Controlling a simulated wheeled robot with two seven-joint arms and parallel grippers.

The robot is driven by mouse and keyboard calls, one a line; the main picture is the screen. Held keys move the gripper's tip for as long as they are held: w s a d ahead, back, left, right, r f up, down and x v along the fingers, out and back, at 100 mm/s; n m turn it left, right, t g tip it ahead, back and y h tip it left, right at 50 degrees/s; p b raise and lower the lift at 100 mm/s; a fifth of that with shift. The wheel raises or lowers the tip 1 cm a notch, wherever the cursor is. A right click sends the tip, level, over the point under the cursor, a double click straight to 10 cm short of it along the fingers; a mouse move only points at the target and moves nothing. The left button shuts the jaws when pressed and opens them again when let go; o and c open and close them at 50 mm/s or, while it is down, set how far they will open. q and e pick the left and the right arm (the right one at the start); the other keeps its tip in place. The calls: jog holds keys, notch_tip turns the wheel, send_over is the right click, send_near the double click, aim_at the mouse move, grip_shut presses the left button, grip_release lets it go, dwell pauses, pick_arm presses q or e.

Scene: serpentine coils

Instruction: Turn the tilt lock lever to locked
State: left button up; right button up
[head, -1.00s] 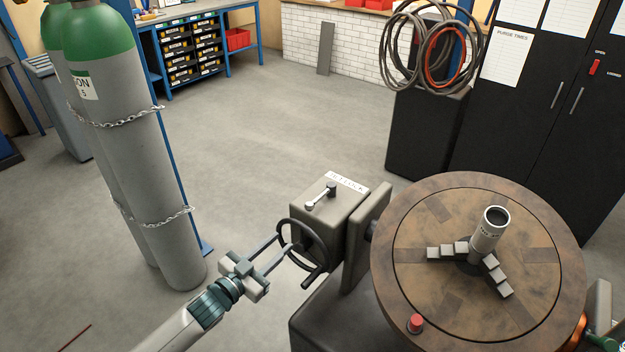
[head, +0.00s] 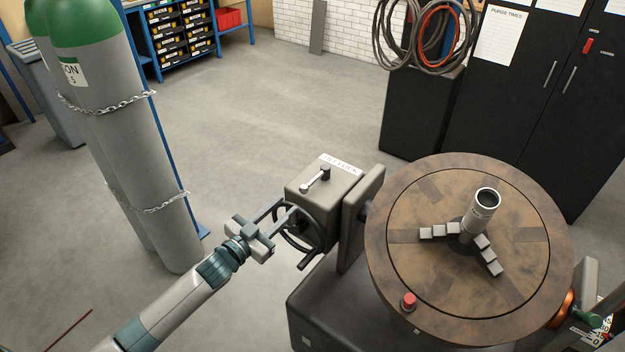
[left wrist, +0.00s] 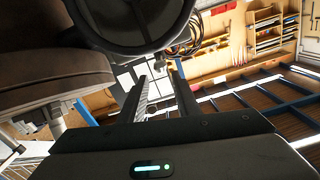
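The tilt lock lever (head: 315,180) is a short silver bar with a bright knob at its near-left end and a dark pivot at its far-right end. It lies across the top of a grey box (head: 318,199) beside a white label (head: 341,165) that appears to read TILT LOCK. My left gripper (head: 288,207) is open and empty. Its fingers point up and right, just left of the box, and overlap the black handwheel (head: 306,263) in the picture. I cannot tell if they touch it. In the left wrist view the two fingers (left wrist: 157,76) stand apart. My right gripper is out of view.
A round brown turntable (head: 400,269) with a jaw chuck and upright tube stands right of the box. A red button (head: 408,301) is at its near edge. Chained gas cylinders (head: 135,150) stand at left. The floor behind the box is clear.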

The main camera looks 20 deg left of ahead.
aim_at(312, 180)
pick_arm(q)
jog(key=p+x, duration=0.3)
jog(key=x, duration=1.1)
jog(key=shift+f, duration=0.1)
jog(key=shift+s, duration=0.1)
grip_shut()
